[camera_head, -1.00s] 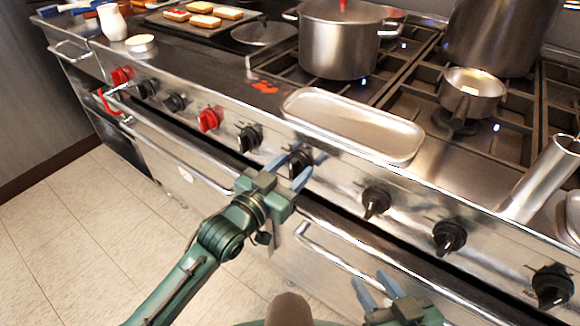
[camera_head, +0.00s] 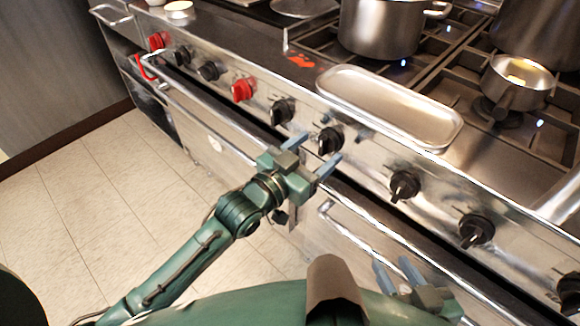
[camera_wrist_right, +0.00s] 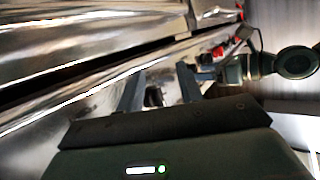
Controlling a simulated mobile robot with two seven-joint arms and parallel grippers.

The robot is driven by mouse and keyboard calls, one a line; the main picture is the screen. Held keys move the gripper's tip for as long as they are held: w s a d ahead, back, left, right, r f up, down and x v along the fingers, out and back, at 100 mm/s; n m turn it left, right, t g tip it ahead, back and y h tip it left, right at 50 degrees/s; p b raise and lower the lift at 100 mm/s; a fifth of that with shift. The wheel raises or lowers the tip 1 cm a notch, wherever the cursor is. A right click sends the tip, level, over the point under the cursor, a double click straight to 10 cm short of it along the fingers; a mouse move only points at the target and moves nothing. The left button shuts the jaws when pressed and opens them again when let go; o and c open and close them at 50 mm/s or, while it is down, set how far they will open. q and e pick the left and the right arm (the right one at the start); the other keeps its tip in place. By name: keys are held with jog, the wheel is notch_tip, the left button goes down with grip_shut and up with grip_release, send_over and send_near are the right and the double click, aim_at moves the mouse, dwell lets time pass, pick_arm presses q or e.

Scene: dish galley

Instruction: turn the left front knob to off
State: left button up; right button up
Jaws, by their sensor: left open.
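A row of knobs runs along the steel range front in the head view. My left gripper (camera_head: 318,150) is open, its two fingers apart on either side of a black knob (camera_head: 329,140); I cannot tell whether they touch it. Other black knobs sit to its left (camera_head: 282,111) and right (camera_head: 404,185). A red knob (camera_head: 242,89) is further left. Which one is the left front knob is not marked. My right gripper (camera_head: 396,272) is open and empty, low at the range front; its fingers also show in the right wrist view (camera_wrist_right: 160,85).
Oven handle bars (camera_head: 230,125) stick out below the knobs. A long steel tray (camera_head: 390,105) lies on the ledge above them. A large pot (camera_head: 380,28) and a small saucepan (camera_head: 516,82) stand on the burners, with blue flames visible. Tiled floor (camera_head: 100,200) is clear at left.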

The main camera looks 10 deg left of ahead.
pick_arm(q)
jog(key=v, duration=1.1)
jog(key=shift+p, duration=0.3)
